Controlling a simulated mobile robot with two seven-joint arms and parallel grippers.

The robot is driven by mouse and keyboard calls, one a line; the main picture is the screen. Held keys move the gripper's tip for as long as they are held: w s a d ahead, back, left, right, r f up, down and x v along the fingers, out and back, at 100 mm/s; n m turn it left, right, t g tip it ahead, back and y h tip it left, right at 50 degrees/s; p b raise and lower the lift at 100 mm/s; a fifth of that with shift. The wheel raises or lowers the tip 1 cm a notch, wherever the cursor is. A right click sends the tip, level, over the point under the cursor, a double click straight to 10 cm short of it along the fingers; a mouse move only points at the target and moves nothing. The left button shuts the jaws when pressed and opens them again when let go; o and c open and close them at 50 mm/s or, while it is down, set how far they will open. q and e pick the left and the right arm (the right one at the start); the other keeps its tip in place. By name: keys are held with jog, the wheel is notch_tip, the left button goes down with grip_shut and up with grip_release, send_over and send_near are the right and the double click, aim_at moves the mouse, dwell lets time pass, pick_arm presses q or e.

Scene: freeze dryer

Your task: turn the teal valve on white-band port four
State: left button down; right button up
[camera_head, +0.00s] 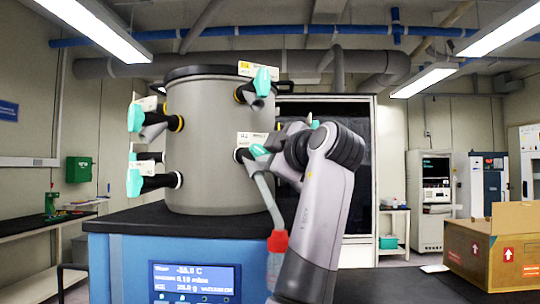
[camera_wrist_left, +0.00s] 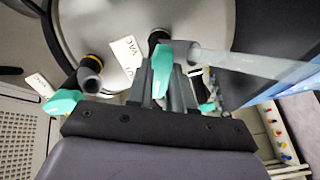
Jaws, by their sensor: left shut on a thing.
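The grey drum (camera_head: 215,140) of the freeze dryer carries several ports with teal valves. The teal valve (camera_head: 259,151) on the lower front port is beside my left gripper (camera_head: 276,148). This port's band looks pale, and a tag hangs above it. In the left wrist view the teal valve (camera_wrist_left: 161,78) sits between the two dark fingers of my left gripper (camera_wrist_left: 162,82), which is shut on it. A pale tube (camera_head: 266,196) with a red end (camera_head: 278,241) hangs from this port. I cannot read the port's number. My right gripper is not in view.
An upper front valve (camera_head: 262,80) has a yellow band on its port. More teal valves (camera_head: 135,117) stick out on the drum's left side. The drum stands on a dark top above a blue cabinet with a display (camera_head: 195,282). A cardboard box (camera_head: 492,250) is at the right.

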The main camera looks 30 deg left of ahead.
pick_arm(q)
jog(key=c, duration=1)
grip_release()
jog(key=b+v, duration=0.2)
jog(key=v, duration=0.5)
jog(key=shift+s+d+f, duration=0.1)
